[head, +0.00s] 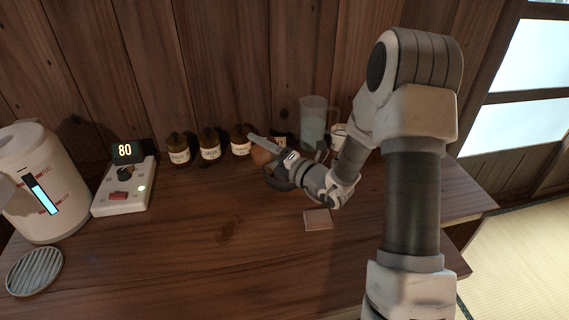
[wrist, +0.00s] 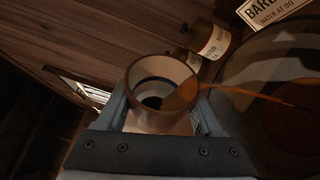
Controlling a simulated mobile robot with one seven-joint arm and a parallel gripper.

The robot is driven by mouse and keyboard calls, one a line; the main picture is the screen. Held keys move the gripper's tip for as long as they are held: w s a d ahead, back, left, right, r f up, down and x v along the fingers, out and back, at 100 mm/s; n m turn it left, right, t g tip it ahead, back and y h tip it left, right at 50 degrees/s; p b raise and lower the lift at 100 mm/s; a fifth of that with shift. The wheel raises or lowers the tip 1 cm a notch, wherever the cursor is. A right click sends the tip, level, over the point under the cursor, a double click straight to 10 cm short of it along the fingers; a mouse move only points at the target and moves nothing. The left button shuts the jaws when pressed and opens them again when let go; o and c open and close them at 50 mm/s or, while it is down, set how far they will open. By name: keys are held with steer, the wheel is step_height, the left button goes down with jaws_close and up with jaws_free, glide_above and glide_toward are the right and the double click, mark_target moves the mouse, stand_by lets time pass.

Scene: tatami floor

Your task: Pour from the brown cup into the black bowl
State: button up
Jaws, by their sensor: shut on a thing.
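My gripper (wrist: 163,112) is shut on the brown cup (wrist: 152,121), which sits between the two fingers with its mouth facing the wrist camera. An amber streak (wrist: 243,92) runs from the cup's mouth to the right, over the large dark round bowl (wrist: 232,113); it looks like liquid pouring. The bowl's inside looks brown. In the head view my gripper (head: 266,147) is at the back of the counter, with the brown cup (head: 262,156) tilted at its fingers. The black bowl (head: 279,182) shows partly just below, its rest hidden by my gripper.
Labelled amber jars (head: 209,146) line the back wall to the left. A glass pitcher (head: 313,118) and a white cup (head: 338,132) stand behind my arm. A square coaster (head: 317,220) lies in front. A kettle (head: 45,185), control box (head: 124,190) and slatted dish (head: 35,271) are left. The middle counter is clear.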

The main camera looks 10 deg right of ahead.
steer(key=shift+w+d+r+m+t+p, duration=0.1)
steer(key=shift+d+r+m+t+p, duration=0.15)
steer(key=shift+m+p, duration=0.5)
steer(key=shift+w+d+r+m+t+p, duration=0.1)
steer(key=shift+d+r+m+t+p, duration=0.15)
steer(key=shift+m+p, duration=0.45)
stand_by(1.0)
